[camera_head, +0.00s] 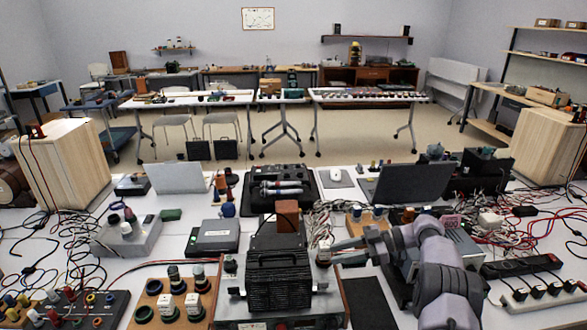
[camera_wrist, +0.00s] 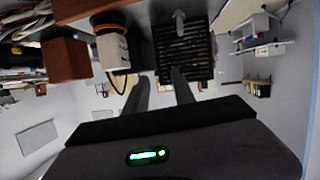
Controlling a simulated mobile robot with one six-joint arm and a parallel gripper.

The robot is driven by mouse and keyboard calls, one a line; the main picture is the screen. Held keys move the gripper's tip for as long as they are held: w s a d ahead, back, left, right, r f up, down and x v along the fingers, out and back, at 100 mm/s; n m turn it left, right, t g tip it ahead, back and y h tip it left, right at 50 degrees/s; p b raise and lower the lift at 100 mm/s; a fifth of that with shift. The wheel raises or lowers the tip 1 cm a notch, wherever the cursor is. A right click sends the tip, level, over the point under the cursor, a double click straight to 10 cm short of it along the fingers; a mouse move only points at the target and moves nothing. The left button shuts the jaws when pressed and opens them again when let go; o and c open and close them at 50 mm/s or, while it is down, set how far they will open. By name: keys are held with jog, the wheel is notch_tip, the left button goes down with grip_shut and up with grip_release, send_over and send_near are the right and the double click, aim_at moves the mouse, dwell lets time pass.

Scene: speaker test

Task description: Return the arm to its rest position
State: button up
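My arm (camera_head: 440,265), grey-purple, reaches in from the lower right of the head view and bends toward the left over the bench. My gripper (camera_head: 340,251) is beside the right side of a black finned box (camera_head: 278,282). In the wrist view, which looks turned over, my gripper (camera_wrist: 160,80) has two dark fingers apart with nothing visible between them. The finned box (camera_wrist: 190,48) shows beyond the fingertips. A white plug-like part (camera_wrist: 113,50) is to their left; I cannot tell whether a finger touches anything.
The white bench (camera_head: 180,240) is crowded. A laptop (camera_head: 410,184) stands behind my arm. A power strip (camera_head: 545,291) and tangled cables (camera_head: 490,235) lie to the right. A wooden speaker box (camera_head: 62,165) stands left, another (camera_head: 548,148) right. A brown block (camera_head: 287,216) stands behind the finned box.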

jog(key=w+a+r+m+t, duration=0.1)
jog(key=w+a+r+t, duration=0.2)
jog(key=r, duration=0.5)
jog(key=w+r+m+t, duration=0.25)
jog(key=w+r, duration=0.35)
jog(key=r, duration=0.3)
jog(key=d+r+m+t+h, duration=0.2)
jog(key=r+m+t+h, duration=0.3)
jog(key=r, duration=0.6)
jog(key=d+r+m+t+h, duration=0.2)
jog(key=r+m+t+h, duration=0.3)
jog(key=r, duration=0.7)
jog(key=s+d+f+m+g+h, duration=0.1)
jog(key=s+f+m+g+h, duration=0.15)
jog(key=s+m+h, duration=0.9)
jog(key=s+a+f+n+g+y, duration=0.1)
jog(key=s+a+f+g+y, duration=0.2)
jog(key=s, duration=0.9)
jog(key=s+a+f+n+g+y, duration=0.1)
jog(key=s+a+f+g+y, duration=0.2)
jog(key=s+f, duration=0.7)
jog(key=s+a+f+n+g+y, duration=0.1)
jog(key=s+a+f+g+y, duration=0.2)
jog(key=s, duration=1.1)
notch_tip(320, 180, down, 3)
jog(key=shift+a+f, duration=0.2)
jog(key=shift+a, duration=0.9)
jog(key=shift+w+y, duration=0.1)
jog(key=shift+y, duration=0.15)
